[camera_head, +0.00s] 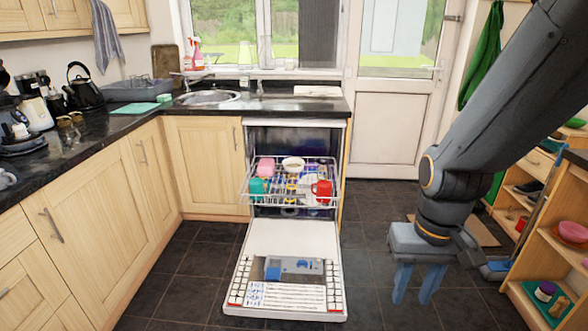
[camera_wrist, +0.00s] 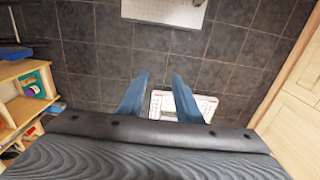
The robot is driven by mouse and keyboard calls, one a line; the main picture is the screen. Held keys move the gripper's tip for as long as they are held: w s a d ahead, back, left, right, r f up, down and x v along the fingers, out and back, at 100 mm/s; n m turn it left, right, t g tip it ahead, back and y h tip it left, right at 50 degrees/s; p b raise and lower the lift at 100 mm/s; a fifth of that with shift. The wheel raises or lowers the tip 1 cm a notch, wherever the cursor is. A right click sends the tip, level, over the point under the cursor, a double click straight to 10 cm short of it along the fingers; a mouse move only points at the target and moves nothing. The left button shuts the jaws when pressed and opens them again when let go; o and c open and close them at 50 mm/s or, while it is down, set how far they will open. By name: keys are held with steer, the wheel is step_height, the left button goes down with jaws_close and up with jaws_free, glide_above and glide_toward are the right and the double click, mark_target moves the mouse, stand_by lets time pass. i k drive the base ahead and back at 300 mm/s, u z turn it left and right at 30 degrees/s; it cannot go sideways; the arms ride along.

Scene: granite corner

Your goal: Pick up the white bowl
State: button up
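The white bowl (camera_head: 293,163) sits upright in the pulled-out upper rack (camera_head: 247,197) of the open dishwasher, towards its back middle. The bowl is not visible in the wrist view. My gripper (camera_head: 413,297) hangs to the right of the dishwasher, pointing down, well apart from the bowl. Its two blue fingers are spread with nothing between them. They also show apart over the dark floor tiles in the wrist view (camera_wrist: 160,75).
The rack also holds a red mug (camera_head: 322,190), a pink item (camera_head: 265,167) and a teal cup (camera_head: 257,187). The lowered dishwasher door (camera_head: 290,236) reaches out over the floor. Wooden shelves (camera_head: 563,262) stand at right. Dark floor (camera_head: 375,260) is clear between door and gripper.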

mark_target(292, 164)
steer(key=k, duration=1.65)
steer(key=z, duration=0.45)
steer(key=i, duration=6.7)
steer(key=u, duration=1.1)
